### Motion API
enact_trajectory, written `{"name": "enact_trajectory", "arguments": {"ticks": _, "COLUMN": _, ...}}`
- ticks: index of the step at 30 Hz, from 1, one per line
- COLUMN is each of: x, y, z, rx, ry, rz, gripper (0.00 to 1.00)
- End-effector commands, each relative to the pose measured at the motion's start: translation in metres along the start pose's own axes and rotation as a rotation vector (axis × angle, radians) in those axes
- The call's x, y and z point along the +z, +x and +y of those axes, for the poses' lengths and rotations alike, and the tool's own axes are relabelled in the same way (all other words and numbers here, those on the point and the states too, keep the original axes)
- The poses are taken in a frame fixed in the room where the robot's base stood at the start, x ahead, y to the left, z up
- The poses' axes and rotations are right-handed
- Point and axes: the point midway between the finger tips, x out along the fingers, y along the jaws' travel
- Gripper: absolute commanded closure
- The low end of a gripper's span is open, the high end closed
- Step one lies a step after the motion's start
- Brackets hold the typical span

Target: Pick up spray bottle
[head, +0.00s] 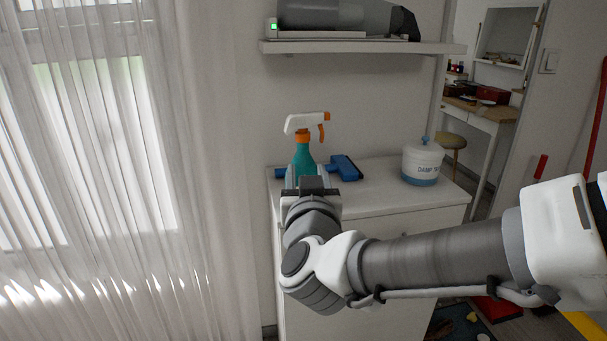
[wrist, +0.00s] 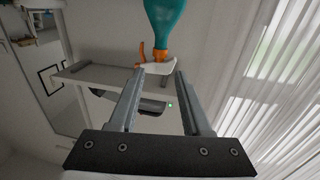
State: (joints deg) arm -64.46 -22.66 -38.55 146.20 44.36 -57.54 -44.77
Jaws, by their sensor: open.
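The spray bottle (head: 304,158) stands upright on the white cabinet top, with a teal body, orange collar and trigger and white spray head. My gripper (head: 310,178) is open in front of it and hides its lower part. In the wrist view, which is upside down, the bottle (wrist: 165,18) is at the top centre. Its white head shows in line with the gap between the tips of my gripper (wrist: 160,72). The jaws hold nothing; I cannot tell how far the tips are from the bottle.
A blue tool (head: 345,167) lies just right of the bottle. A white canister with a blue base (head: 423,165) stands farther right on the cabinet (head: 375,205). A wall shelf (head: 362,47) is above. A sheer curtain (head: 110,170) hangs at left.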

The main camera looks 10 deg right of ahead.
Motion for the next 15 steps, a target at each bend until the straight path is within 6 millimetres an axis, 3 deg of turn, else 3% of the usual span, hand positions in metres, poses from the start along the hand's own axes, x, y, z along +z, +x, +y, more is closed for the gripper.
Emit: {"name": "enact_trajectory", "arguments": {"ticks": 15, "x": -0.006, "y": 0.030, "z": -0.002, "rx": 0.002, "ry": -0.006, "rz": 0.006, "gripper": 0.52}}
